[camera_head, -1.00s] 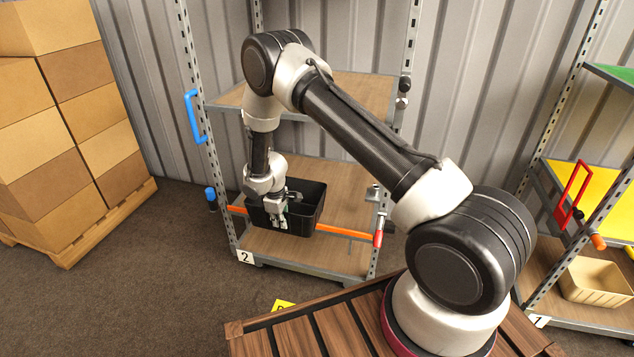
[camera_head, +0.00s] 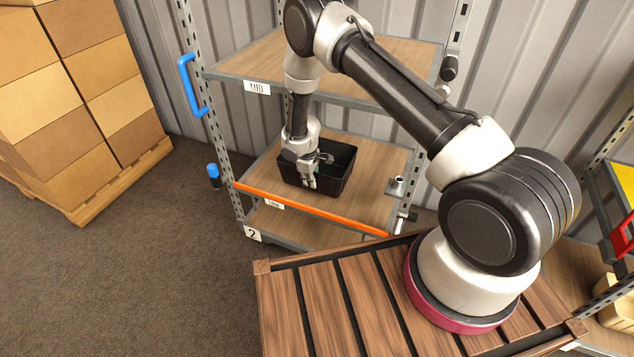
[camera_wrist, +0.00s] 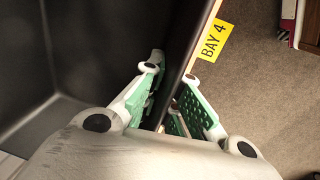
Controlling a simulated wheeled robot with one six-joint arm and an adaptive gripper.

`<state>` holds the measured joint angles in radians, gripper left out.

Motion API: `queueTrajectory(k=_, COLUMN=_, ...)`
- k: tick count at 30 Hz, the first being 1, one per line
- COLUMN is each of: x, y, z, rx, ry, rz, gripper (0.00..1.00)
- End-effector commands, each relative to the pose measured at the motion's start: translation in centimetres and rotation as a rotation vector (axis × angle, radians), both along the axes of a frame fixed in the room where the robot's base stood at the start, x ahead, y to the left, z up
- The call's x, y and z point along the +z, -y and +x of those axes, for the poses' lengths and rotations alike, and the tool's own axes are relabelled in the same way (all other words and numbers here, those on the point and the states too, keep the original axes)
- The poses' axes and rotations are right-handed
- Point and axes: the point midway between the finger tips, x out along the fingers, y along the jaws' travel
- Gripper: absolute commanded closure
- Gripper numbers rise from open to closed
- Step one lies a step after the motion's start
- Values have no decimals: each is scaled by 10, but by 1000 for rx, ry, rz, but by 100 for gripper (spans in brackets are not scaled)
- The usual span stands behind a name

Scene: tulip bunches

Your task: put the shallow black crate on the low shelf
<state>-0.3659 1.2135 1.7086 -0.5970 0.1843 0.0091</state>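The shallow black crate (camera_head: 330,183) is in the left front part of the low shelf (camera_head: 375,190), just behind its orange front bar (camera_head: 310,210). It looks about level; whether its base touches the shelf board I cannot tell. My gripper (camera_head: 311,181) reaches down at the crate's near left wall. In the wrist view, my gripper (camera_wrist: 172,98) has one finger inside the crate and one outside, closed on the wall. The crate's dark, empty inside (camera_wrist: 85,45) fills the left of that view.
The mid shelf (camera_head: 340,88) is above the crate, with my arm passing in front. A rack post with a blue handle (camera_head: 190,85) stands left. Stacked boxes (camera_head: 70,100) are at far left. A bare part of the low shelf lies right of the crate.

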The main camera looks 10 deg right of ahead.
Motion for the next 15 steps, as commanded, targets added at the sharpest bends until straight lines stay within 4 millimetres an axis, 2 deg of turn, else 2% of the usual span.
queueTrajectory(k=12, x=-52, y=1, z=0, rx=-1, ry=0, rz=0, gripper=100)
queueTrajectory(k=15, x=-55, y=0, z=1, rx=-2, ry=2, rz=1, gripper=100)
